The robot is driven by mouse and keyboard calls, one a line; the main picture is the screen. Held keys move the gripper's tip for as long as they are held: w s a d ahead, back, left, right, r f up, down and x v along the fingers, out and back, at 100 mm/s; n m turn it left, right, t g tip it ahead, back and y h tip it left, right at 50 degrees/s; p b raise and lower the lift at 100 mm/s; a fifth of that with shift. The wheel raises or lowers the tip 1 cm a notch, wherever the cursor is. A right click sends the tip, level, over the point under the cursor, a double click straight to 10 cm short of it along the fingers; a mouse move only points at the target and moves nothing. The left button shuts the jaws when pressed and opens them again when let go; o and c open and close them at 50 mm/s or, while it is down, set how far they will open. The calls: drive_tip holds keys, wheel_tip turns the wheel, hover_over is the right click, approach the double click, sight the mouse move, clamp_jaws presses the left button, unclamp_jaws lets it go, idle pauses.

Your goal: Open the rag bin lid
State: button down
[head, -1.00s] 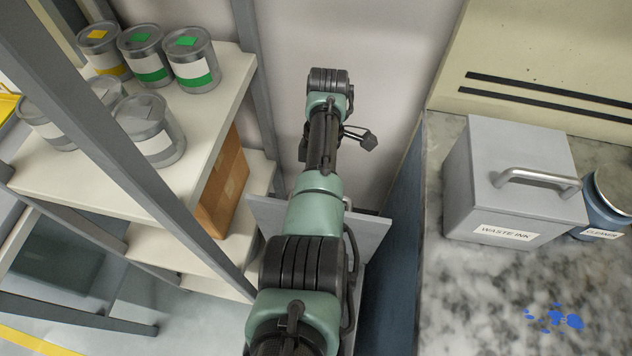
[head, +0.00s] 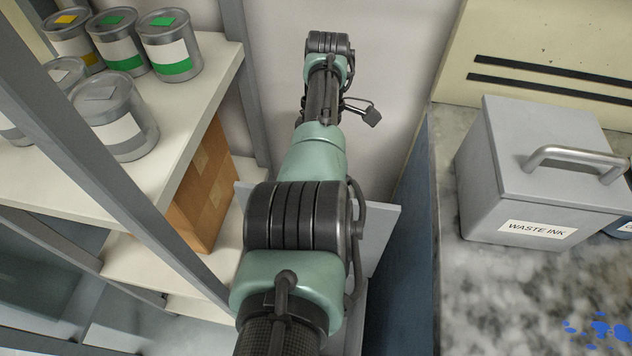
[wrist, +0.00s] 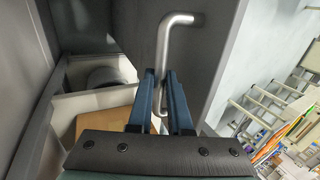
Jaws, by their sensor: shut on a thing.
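In the wrist view, my gripper (wrist: 162,76) has its two blue fingers closed around a bent metal bar handle (wrist: 166,45). The handle is fixed to a plain grey panel (wrist: 215,35), which looks like the rag bin lid. In the head view, part of a grey panel (head: 381,232) shows behind my arm, between the shelf and the blue bench side, and seems to be the same bin. My gripper is hidden in the head view. No label shows on the panel, and how far the lid stands open cannot be told.
A shelf rack (head: 185,125) with several paint cans and a cardboard box (head: 203,185) stands close on the left. On the right, a marble bench (head: 490,285) carries a grey waste ink box (head: 535,160). The blue bench side (head: 400,265) and the wall leave a narrow gap around my arm.

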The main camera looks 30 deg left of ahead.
drive_tip(key=c, duration=0.8)
unclamp_jaws()
drive_tip(key=shift+c, duration=0.2)
drive_tip(key=shift+r, duration=0.15)
wheel_tip(320, 180, up, 10)
drive_tip(key=p, duration=1)
drive_tip(key=shift+c, duration=0.2)
